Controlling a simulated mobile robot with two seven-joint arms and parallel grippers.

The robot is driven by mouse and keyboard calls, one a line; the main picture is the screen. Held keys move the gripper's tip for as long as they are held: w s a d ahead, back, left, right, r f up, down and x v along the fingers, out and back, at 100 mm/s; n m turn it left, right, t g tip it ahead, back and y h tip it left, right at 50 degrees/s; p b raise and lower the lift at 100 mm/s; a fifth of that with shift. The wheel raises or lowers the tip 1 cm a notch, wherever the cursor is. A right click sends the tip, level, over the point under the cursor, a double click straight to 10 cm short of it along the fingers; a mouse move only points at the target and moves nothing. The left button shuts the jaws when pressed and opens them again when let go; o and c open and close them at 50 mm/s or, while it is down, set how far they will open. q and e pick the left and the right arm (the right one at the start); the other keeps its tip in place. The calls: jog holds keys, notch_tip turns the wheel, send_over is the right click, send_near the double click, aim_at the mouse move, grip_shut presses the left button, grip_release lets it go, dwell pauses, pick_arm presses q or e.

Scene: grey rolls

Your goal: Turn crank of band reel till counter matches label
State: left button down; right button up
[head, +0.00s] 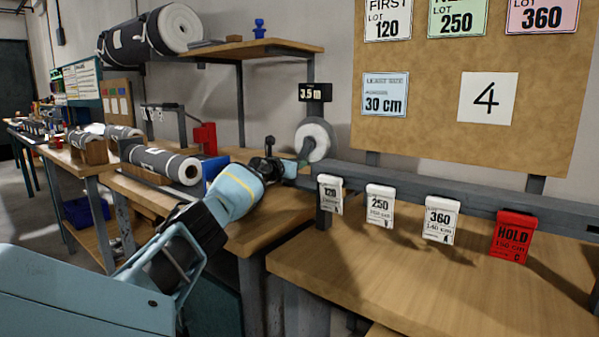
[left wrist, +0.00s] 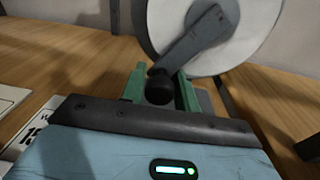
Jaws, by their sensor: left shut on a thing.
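The white band reel (head: 316,140) stands at the back of the workbench, and its disc fills the top right of the left wrist view (left wrist: 240,40). A grey crank arm (left wrist: 195,43) crosses the disc and ends in a black knob (left wrist: 159,87). My left gripper (head: 298,165) is at the front of the reel. Its green fingers (left wrist: 160,88) are shut on the crank knob, one on each side. The black counter (head: 315,92) above the reel seems to read 3.5 m. A pale blue label (head: 385,94) on the board reads 30 cm. My right gripper is not in view.
A grey rail (head: 450,188) right of the reel carries white tags 120 (head: 330,193), 250 (head: 380,204), 360 (head: 441,219) and a red HOLD tag (head: 511,237). Grey rolls (head: 165,165) lie on the left. The front right tabletop (head: 400,285) is clear.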

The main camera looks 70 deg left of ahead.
pick_arm(q)
jog(key=shift+s+a+r, duration=0.3)
jog(key=shift+a+r, duration=0.05)
jog(key=shift+r, duration=0.15)
jog(key=shift+r+m, duration=0.1)
jog(key=shift+m, duration=0.2)
jog(key=c, duration=1.2)
grip_release()
jog(key=shift+w+b, duration=0.15)
jog(key=shift+b, duration=0.15)
jog(key=shift+d+f, duration=0.1)
jog(key=shift+f, duration=0.15)
jog(key=shift+f, duration=0.1)
